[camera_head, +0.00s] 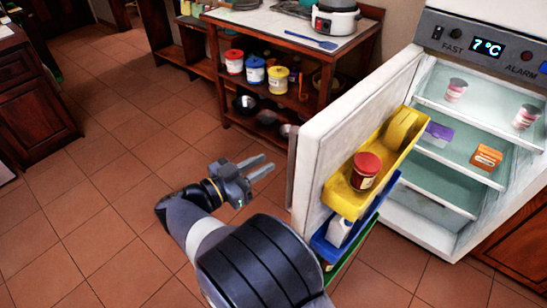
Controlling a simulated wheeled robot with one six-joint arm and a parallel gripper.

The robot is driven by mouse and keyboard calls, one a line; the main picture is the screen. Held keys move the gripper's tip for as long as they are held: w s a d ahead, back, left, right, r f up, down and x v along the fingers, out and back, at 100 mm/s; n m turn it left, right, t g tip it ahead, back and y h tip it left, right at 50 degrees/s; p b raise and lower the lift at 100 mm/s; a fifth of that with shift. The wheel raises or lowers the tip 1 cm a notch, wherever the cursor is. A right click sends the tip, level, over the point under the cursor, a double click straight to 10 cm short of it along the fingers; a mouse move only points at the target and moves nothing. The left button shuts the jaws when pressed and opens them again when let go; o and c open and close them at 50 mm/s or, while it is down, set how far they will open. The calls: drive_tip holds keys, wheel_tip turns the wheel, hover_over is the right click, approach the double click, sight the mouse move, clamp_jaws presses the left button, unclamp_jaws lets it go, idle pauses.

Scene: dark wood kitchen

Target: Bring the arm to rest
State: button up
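My gripper (258,168) is at the end of my arm, over the tiled floor, left of the open fridge door (312,160). Its two grey fingers are spread apart, with nothing between them. My arm reaches up from the bottom of the picture, with the elbow bent at left. The gripper looks apart from the door edge, though the exact distance is hard to tell.
The fridge (440,190) stands open at right. Its door holds a yellow bin (345,203) with a red-lidded jar (365,172), and a blue bin (330,247) below. A wooden shelf unit (375,40) stands behind. Floor (90,200) at left is clear.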

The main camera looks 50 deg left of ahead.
sight(290, 149)
drive_tip(key=shift+s, duration=0.35)
drive_tip(key=w+p, duration=0.1)
drive_tip(key=w, duration=0.9)
drive_tip(key=shift+w, duration=0.35)
drive_tip(key=shift+d, duration=0.1)
